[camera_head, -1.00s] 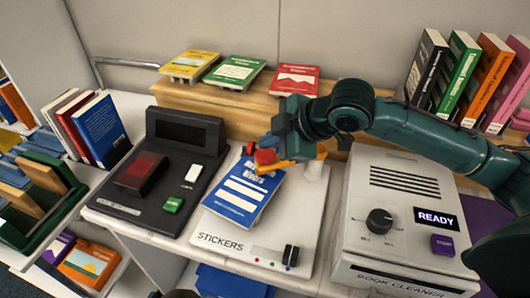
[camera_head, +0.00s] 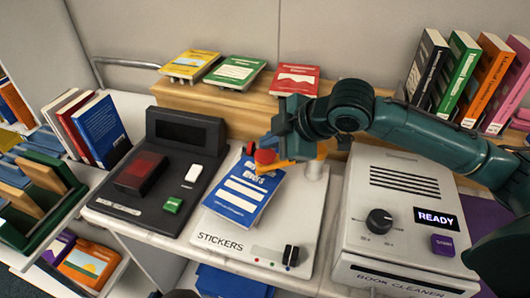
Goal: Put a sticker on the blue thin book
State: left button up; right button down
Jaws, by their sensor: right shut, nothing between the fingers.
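A blue thin book (camera_head: 236,203) with white label blocks lies on the white sticker machine (camera_head: 306,228), marked STICKERS. My right gripper (camera_head: 266,156) is over the upper end of the book, at a red round knob (camera_head: 265,156) above an orange lever arm (camera_head: 290,163). Its fingers are shut with nothing between them, and they partly hide the knob and the book's top. I cannot tell whether the fingers touch the knob. My left gripper is not in view.
A black scanner device (camera_head: 160,171) stands left of the sticker machine. A book cleaner (camera_head: 405,215) showing READY stands to the right. Several books stand upright at the back right (camera_head: 465,80) and left (camera_head: 102,130). Three books lie on the wooden ledge (camera_head: 230,98).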

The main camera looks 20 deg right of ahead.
aim_at(270, 156)
jog(key=shift+f, duration=0.1)
jog(key=shift+f, duration=0.3)
jog(key=shift+f, duration=0.8)
dwell(0.9)
jog(key=shift+r, duration=0.1)
jog(key=shift+r+p, duration=1.1)
jog(key=shift+p, duration=0.35)
notch_tip(270, 156, up, 5)
jog(key=p, duration=0.6)
jog(key=shift+r, duration=0.1)
